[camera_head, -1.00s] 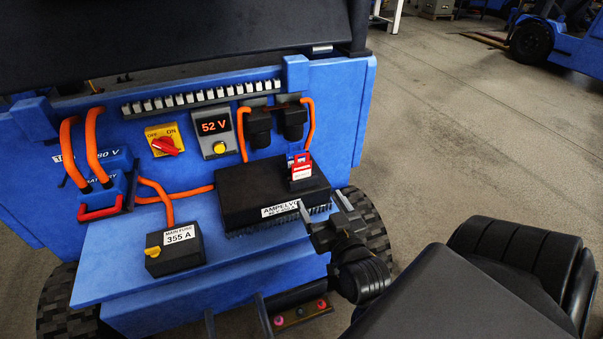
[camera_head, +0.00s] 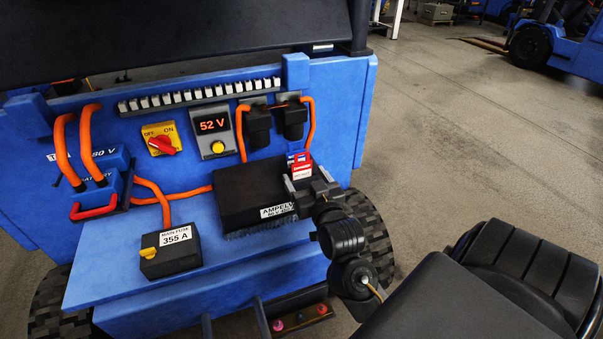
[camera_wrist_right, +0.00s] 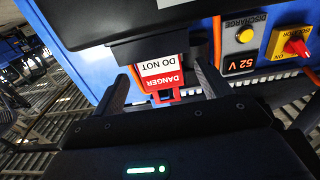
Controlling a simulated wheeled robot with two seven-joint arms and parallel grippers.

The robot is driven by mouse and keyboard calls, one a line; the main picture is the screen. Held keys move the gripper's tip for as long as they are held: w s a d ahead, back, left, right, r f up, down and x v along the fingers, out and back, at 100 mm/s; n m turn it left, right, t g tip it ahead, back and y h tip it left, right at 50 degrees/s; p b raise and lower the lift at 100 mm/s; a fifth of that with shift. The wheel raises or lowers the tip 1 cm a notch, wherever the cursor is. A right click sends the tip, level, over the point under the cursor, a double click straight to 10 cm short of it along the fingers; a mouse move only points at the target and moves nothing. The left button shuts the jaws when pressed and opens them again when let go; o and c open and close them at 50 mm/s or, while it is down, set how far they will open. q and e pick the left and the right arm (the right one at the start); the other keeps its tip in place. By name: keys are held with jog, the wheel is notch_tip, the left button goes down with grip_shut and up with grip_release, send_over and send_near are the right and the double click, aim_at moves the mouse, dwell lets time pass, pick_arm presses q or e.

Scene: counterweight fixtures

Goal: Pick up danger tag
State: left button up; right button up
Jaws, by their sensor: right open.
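The danger tag (camera_head: 301,167) is a small red and white tag. It stands on the right part of the black controller box (camera_head: 247,194), with a blue piece behind it. In the right wrist view the tag (camera_wrist_right: 161,76) appears upside down, reading "DANGER DO NOT". My right gripper (camera_head: 303,188) is at the near right corner of the box, close to the tag. In the wrist view its open fingers (camera_wrist_right: 162,70) stand on either side of the tag, with gaps on both sides. My left gripper is not in view.
A main fuse box (camera_head: 170,251) sits on the blue ledge (camera_head: 110,262). Behind are a red-yellow switch (camera_head: 161,140), a 52 V display (camera_head: 213,126), and orange cables (camera_head: 308,125). A red-handled battery connector (camera_head: 97,209) is left. Open floor lies right.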

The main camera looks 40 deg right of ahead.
jog(key=shift+w+d, duration=0.15)
jog(key=shift+w, duration=0.2)
jog(key=shift+c, duration=0.2)
jog(key=c, duration=1.1)
jog(key=shift+r, duration=0.15)
